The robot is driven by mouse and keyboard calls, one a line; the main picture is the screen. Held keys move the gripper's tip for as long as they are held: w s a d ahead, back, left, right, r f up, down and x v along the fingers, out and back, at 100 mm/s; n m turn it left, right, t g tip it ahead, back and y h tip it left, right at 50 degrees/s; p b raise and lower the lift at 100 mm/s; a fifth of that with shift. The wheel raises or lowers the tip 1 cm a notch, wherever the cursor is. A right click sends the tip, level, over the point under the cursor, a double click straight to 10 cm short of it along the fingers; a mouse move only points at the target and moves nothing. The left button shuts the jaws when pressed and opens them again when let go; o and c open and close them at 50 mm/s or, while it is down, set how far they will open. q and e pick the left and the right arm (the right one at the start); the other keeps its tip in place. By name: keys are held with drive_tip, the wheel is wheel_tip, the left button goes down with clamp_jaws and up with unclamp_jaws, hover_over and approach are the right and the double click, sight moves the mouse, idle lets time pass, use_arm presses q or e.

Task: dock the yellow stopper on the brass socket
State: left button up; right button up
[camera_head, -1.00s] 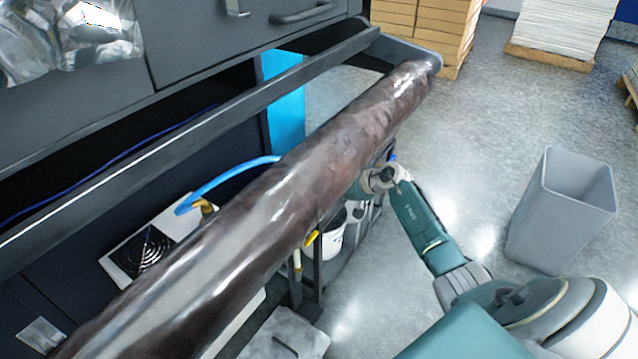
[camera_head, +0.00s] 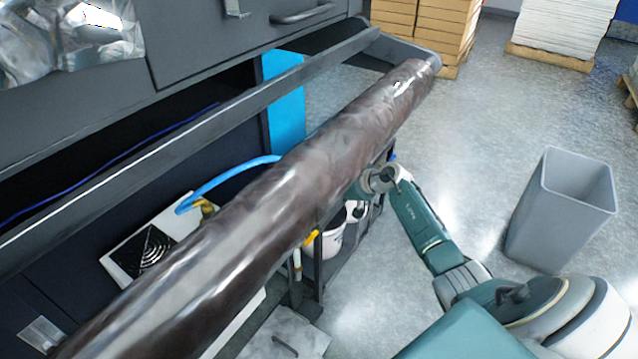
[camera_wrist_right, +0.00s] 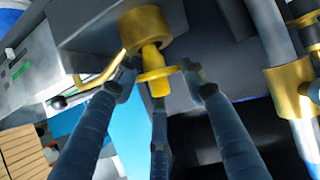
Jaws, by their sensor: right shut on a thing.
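The yellow stopper (camera_wrist_right: 159,83) shows in the right wrist view as a small plug with a round flange and a narrow stem. The brass socket (camera_wrist_right: 143,28) is the wider brass cylinder just above it, on the underside of a grey block. The stem is lined up close under the socket's mouth; I cannot tell how far it enters. My right gripper (camera_wrist_right: 160,72) is shut on the stopper, with fingertips on both sides of the flange and a third finger below. In the head view the large dark roll hides this gripper. My left gripper is not in view.
Another brass collar on a metal pipe (camera_wrist_right: 292,88) stands right of the gripper. A blue hose (camera_head: 225,180) lies behind the roll. A grey bin (camera_head: 562,210) stands on open floor at right.

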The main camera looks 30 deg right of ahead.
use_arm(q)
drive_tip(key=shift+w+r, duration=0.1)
use_arm(e)
drive_tip(key=shift+f, duration=0.2)
drive_tip(key=shift+s+f, duration=0.15)
drive_tip(key=shift+f, duration=0.05)
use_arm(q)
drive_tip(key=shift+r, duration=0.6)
use_arm(e)
drive_tip(key=shift+s+a+f, duration=0.15)
drive_tip(key=shift+s+f, duration=0.05)
drive_tip(key=shift+f, duration=0.3)
drive_tip(key=o, duration=0.8)
drive_tip(key=shift+c, duration=0.2)
drive_tip(key=shift+o, duration=0.5)
drive_tip(key=shift+f, duration=0.15)
drive_tip(key=shift+w+f, duration=0.15)
drive_tip(key=shift+f, duration=0.1)
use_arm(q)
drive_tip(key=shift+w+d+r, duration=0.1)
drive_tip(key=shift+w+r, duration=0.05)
use_arm(e)
drive_tip(key=shift+r, duration=0.1)
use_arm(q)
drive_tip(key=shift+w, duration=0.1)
use_arm(e)
drive_tip(key=shift+w+r, duration=0.1)
drive_tip(key=shift+r, duration=0.1)
